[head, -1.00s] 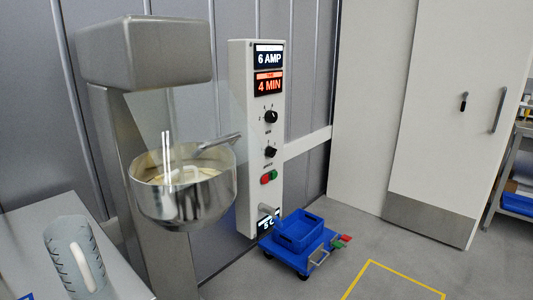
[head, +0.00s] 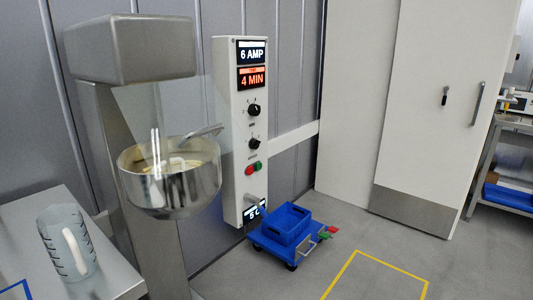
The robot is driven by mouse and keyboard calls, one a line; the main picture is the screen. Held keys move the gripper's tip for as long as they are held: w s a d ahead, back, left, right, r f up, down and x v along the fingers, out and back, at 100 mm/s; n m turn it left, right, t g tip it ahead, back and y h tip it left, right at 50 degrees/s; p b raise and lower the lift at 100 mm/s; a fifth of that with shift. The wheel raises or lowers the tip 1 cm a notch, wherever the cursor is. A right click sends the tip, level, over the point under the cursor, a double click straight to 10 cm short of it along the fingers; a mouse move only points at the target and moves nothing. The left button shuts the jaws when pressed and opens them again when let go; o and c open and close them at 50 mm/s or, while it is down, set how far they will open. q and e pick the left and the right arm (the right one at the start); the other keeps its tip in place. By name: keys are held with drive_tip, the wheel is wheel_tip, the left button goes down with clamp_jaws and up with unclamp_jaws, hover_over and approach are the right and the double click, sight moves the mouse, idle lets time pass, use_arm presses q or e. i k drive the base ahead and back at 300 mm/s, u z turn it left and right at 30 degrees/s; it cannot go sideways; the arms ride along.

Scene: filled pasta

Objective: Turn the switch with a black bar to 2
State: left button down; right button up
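A tall white control panel (head: 230,180) stands upright right of the mixer in the head view. It carries two round black rotary knobs, an upper knob (head: 254,110) and a lower knob (head: 254,143). Small marks surround each knob, but they are too small to read. I cannot tell which knob has the black bar or where either points. Above them are a white display reading 6 AMP (head: 252,54) and a red display reading 4 MIN (head: 251,78). Below are a red button (head: 249,171) and a green button (head: 258,166). Neither gripper is in view.
A steel mixer bowl (head: 170,195) with dough stands left of the panel. A blue crate on a blue cart (head: 285,224) sits at the panel's foot. A measuring jug (head: 62,240) stands on the steel table (head: 110,275). The floor (head: 370,255) at right is mostly clear.

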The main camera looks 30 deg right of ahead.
sight(254, 144)
drive_tip(key=k, duration=1.05)
drive_tip(key=z, duration=0.95)
drive_tip(key=i, duration=1.7)
drive_tip(key=u, duration=0.6)
